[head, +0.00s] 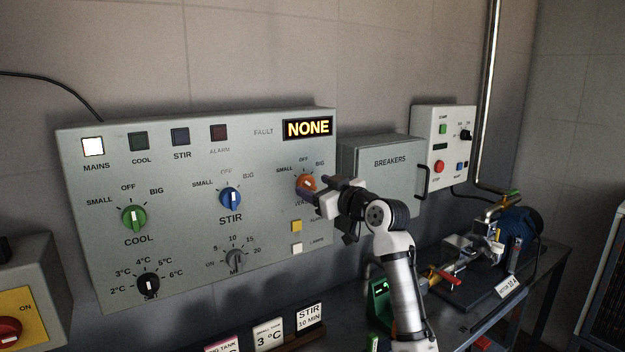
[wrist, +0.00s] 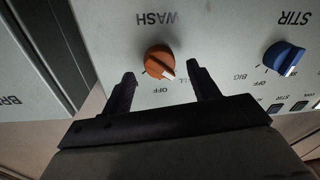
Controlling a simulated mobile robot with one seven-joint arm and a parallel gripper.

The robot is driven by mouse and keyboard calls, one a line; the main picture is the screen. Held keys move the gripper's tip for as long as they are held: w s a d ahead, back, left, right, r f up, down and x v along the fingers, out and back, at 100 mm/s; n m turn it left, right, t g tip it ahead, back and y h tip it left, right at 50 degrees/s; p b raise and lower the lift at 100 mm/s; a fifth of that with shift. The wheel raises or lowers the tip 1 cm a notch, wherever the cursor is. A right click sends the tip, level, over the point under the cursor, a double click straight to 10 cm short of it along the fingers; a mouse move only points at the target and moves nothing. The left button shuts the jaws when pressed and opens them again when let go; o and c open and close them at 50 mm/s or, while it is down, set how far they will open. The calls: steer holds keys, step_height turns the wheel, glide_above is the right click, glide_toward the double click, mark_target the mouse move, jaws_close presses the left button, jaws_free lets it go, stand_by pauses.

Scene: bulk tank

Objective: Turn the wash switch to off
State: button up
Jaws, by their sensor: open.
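The orange wash switch (head: 305,184) is a round knob with a white pointer, at the right of the grey control panel (head: 185,260). In the wrist view, which is upside down, the wash switch (wrist: 157,60) shows clearly. Its white pointer lies between the OFF mark and the partly hidden SMALL label. My gripper (head: 314,190) is at the panel in front of the switch and covers part of the WASH label. In the wrist view my gripper (wrist: 160,74) is open, one finger on either side of the knob, with gaps visible.
The blue stir knob (head: 230,198) and green cool knob (head: 134,217) are to the left. Yellow (head: 296,226) and white buttons sit below the switch. The breakers box (head: 385,175) stands right of the panel. The display (head: 308,128) reads NONE.

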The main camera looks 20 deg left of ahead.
steer(key=shift+x, duration=1.1)
steer(key=c, duration=1)
steer(key=shift+o, duration=0.2)
